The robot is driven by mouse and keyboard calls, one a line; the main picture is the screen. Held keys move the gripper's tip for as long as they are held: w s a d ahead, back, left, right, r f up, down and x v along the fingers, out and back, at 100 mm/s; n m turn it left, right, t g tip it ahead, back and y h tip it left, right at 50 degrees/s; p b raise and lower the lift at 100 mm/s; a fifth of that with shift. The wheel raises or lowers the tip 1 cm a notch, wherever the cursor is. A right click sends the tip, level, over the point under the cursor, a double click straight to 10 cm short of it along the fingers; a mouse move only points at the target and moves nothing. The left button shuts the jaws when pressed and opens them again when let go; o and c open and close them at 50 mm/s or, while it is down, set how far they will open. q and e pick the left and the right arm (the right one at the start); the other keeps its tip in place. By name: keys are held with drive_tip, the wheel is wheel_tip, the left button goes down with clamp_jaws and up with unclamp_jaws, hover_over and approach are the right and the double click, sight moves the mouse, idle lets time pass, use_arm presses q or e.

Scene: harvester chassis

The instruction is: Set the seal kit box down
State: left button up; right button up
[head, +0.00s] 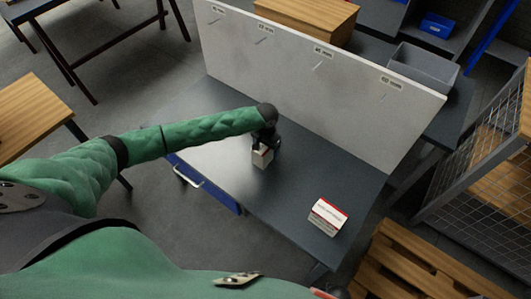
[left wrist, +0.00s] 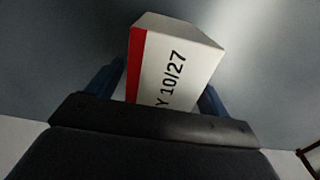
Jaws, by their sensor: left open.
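The seal kit box (head: 262,158) is a small white box under my left gripper on the dark bench top (head: 215,130). In the left wrist view the box (left wrist: 178,62) shows a red stripe and the print "Y 10/27". My left gripper (head: 266,145) is open, with one blue finger on each side of the box in the left wrist view (left wrist: 163,92). The box appears to rest on the bench; its underside is hidden. My right gripper is not in view.
A white and red box or card (head: 328,216) stands on the bench near its front right. A grey upright panel (head: 320,75) with size labels runs along the back. A grey bin (head: 423,72) is behind it. The bench around the seal kit box is clear.

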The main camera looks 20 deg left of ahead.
use_arm(q)
drive_tip(key=shift+f, duration=0.1)
drive_tip(key=c, duration=1.3)
